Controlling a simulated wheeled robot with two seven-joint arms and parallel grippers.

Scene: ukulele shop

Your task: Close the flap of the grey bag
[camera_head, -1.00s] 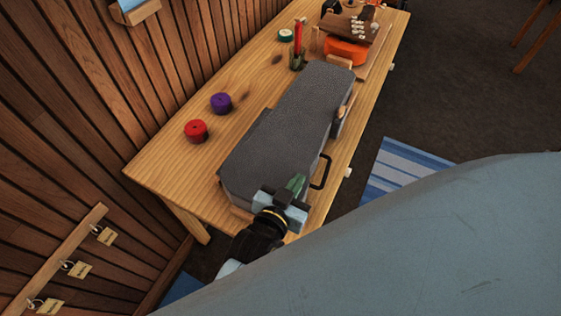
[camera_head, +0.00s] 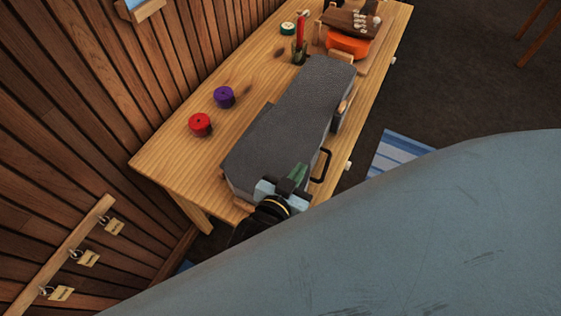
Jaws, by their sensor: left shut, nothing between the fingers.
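The grey bag (camera_head: 290,120) lies on the wooden table in the head view, long and shaped like an instrument case. Its grey top looks flat over the body, and a black handle (camera_head: 322,166) stands out on its right side. My left gripper (camera_head: 298,176) is shut and empty at the near end of the bag, over or against its near right corner; I cannot tell whether it touches. The near right edge of the bag is partly hidden by the gripper. My right gripper is not in view.
On the table (camera_head: 165,165) are a red roll (camera_head: 200,124), a purple roll (camera_head: 224,97), a green roll (camera_head: 288,28), a holder with a red stick (camera_head: 300,40) and an orange instrument (camera_head: 348,44). A plank wall (camera_head: 90,100) borders the left. My large blue-grey body part covers the lower right.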

